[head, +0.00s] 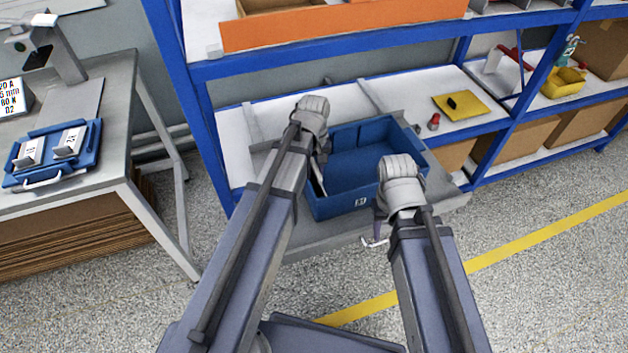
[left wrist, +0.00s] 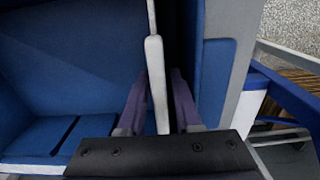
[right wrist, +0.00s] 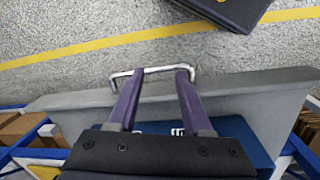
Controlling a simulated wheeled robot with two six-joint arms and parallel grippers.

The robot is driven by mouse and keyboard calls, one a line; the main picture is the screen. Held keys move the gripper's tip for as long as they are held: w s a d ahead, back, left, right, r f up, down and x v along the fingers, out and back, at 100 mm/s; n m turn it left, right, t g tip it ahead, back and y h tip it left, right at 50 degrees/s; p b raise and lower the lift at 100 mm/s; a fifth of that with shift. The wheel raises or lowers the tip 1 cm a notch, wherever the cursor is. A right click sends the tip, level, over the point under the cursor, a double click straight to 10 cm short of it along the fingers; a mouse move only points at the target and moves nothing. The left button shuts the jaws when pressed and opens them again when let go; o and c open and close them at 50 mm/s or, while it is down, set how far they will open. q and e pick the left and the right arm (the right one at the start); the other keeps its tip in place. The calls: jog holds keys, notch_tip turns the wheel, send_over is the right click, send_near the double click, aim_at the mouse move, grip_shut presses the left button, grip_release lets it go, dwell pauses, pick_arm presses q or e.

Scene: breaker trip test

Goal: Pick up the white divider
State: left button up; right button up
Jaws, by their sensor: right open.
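The white divider (left wrist: 157,85) stands as a thin upright plate inside the blue crate (head: 350,206), close to one side wall. In the left wrist view its edge lies between the fingers of my left gripper (left wrist: 160,78); a dark gap shows on its right, so I cannot tell whether they grip it. In the head view a sliver of the divider (head: 317,178) shows beneath the left wrist. My right gripper (right wrist: 154,75) is open, its fingers at a pale bar handle (right wrist: 150,71) at the grey tray's front.
The crate sits on a grey tray (head: 325,238) before the blue-framed shelf. A red-topped button (head: 433,122) and a yellow plate (head: 470,106) lie on the shelf to the right. A grey table (head: 105,100) with a blue carrier (head: 22,180) stands left.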

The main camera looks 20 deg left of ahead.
pick_arm(q)
jog(key=shift+f, duration=0.5)
jog(key=shift+r, duration=0.1)
jog(key=shift+c, duration=0.2)
grip_shut()
